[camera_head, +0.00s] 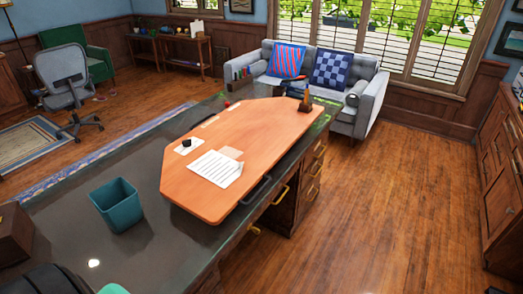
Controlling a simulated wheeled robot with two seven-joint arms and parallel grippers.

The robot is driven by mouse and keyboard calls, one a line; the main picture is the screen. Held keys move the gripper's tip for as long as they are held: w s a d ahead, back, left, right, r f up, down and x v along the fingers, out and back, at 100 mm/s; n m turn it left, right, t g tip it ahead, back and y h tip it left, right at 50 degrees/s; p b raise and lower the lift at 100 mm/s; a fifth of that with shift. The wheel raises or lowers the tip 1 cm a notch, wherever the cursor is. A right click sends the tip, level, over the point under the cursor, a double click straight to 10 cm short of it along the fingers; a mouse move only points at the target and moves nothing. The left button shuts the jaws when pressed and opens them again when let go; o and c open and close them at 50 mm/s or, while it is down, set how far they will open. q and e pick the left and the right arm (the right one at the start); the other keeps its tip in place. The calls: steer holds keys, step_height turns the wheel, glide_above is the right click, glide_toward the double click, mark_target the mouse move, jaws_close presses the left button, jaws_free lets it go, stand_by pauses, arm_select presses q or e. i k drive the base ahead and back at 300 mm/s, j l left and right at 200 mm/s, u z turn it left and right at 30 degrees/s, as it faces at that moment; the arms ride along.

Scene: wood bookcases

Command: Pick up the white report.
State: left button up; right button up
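The white report (215,168) is a sheet with printed lines. It lies flat and slightly askew on the orange-brown wooden board (262,140) on top of the desk, near the board's left part. A smaller pale orange piece of paper (231,152) lies at its upper edge. Nothing covers the report. Neither of my grippers is recognizable in the head view. A dark rounded shape with a teal edge is cut off at the bottom left, and I cannot tell what it is.
The dark glossy desk (150,255) carries a teal open bin (117,204), a brown wooden box (14,233) and a small black item on white paper (187,145). A grey sofa (362,100) stands behind. The wooden floor (390,215) on the right is clear, up to a cabinet (500,175).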

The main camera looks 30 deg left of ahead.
mark_target(220, 169)
steer(key=i+u, duration=0.2)
steer(key=i, duration=0.35)
steer(key=i+l+u, duration=0.15)
steer(key=i, duration=0.4)
steer(key=i+l+u, duration=0.2)
steer(key=i, duration=0.3)
steer(key=l, duration=0.1)
